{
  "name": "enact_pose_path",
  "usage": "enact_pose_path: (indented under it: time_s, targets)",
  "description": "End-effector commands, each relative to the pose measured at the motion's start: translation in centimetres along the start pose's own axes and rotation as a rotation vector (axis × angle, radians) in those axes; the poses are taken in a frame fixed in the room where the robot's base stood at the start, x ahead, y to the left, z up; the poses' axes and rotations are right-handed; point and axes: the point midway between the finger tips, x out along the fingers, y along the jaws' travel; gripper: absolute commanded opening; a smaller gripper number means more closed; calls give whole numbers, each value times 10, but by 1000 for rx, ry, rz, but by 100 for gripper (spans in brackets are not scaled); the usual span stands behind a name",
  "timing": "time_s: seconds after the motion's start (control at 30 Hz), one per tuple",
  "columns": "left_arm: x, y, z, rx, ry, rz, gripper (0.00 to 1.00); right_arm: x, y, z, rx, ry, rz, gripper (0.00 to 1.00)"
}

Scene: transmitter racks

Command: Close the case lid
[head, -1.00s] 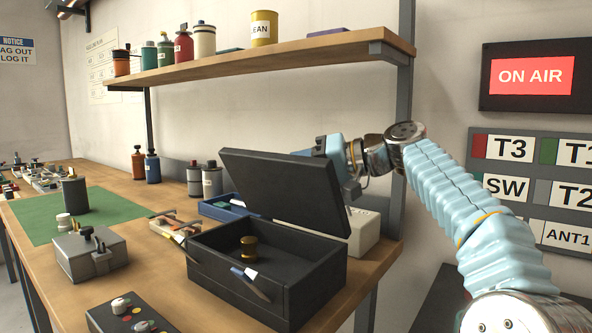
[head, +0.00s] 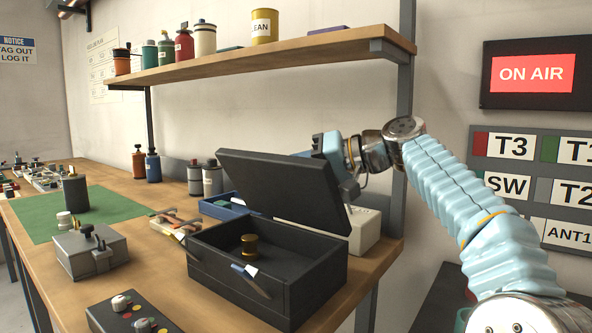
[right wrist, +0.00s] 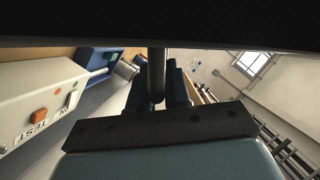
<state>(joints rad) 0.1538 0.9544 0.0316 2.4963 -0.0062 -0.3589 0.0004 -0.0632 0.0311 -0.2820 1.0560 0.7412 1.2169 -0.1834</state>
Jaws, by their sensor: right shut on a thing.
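The black case (head: 312,290) stands on the wooden bench with its lid (head: 285,190) raised and tilted over the back of the box. The inside is open to view and holds a small brass-coloured knob or weight (head: 249,245). My right gripper (head: 350,188) is at the lid's right edge, partly hidden behind it. In the right wrist view the dark lid (right wrist: 160,25) crosses the top, and a dark rod-like part (right wrist: 156,75) of it sits between my fingers. My right gripper is shut on this part. My left gripper is not in view.
A pale box (head: 363,230) and a blue tray (head: 222,207) stand behind the case. A grey switch box (head: 90,252) and a dark control panel (head: 130,315) are to the left. A shelf (head: 260,60) with several bottles hangs above. The bench's right edge is close to the case.

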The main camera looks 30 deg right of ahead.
Motion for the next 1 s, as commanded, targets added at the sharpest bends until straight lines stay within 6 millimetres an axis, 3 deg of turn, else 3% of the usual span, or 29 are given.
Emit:
enact_pose_path:
  time_s: [0.5,1.0]
  targets:
    - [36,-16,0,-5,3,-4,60,18,-20,46,-400,1,159,0]
    - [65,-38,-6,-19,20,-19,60,36,-20,88,-787,3,321,0]
